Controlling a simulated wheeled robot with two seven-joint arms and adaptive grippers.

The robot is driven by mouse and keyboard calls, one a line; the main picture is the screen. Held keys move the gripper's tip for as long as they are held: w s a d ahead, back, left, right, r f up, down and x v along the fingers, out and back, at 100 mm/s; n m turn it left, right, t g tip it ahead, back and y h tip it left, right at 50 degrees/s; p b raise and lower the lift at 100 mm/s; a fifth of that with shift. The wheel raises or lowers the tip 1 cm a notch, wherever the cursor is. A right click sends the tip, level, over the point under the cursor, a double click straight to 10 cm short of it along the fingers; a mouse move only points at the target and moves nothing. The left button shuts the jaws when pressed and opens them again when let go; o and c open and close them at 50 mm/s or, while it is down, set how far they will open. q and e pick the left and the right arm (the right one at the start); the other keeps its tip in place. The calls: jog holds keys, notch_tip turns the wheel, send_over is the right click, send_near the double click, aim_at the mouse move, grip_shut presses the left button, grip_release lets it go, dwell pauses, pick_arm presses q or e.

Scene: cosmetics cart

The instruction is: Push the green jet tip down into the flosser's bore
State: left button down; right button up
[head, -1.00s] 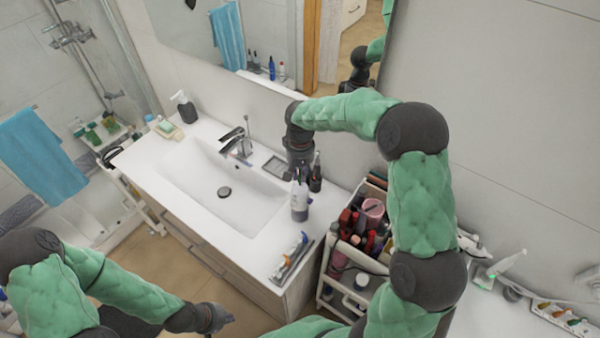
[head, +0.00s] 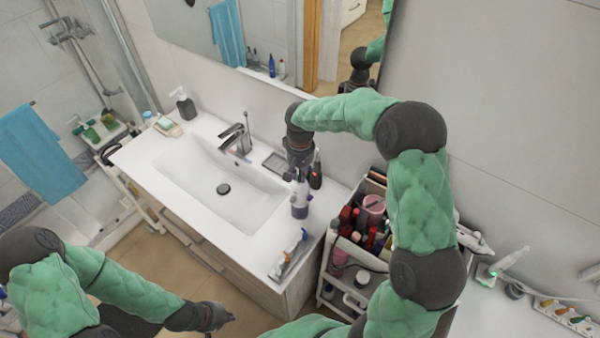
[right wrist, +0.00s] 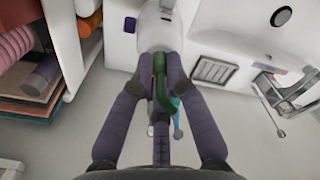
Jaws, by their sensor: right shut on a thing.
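The flosser (head: 299,209), pale with a grey lower part, stands on the counter near its front right corner. My right gripper (head: 299,179) points down over its top. In the right wrist view my right gripper (right wrist: 162,72) is shut on the green jet tip (right wrist: 162,92), and the white flosser body (right wrist: 156,30) shows just beyond the fingertips. The fingers hide the bore, so I cannot tell how deep the tip sits. My left gripper (head: 215,316) hangs low at the front, apart from the counter; its jaws are too small to read.
A dark bottle (head: 315,172) stands close beside my right gripper. A tray (head: 287,262) with small items lies at the counter's front right. The sink basin (head: 215,180) is left of the flosser. A loaded cosmetics cart (head: 335,275) stands to the right.

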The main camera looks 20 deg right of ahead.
jog(key=o, duration=0.8)
notch_tip(320, 180, up, 12)
dwell(0.9)
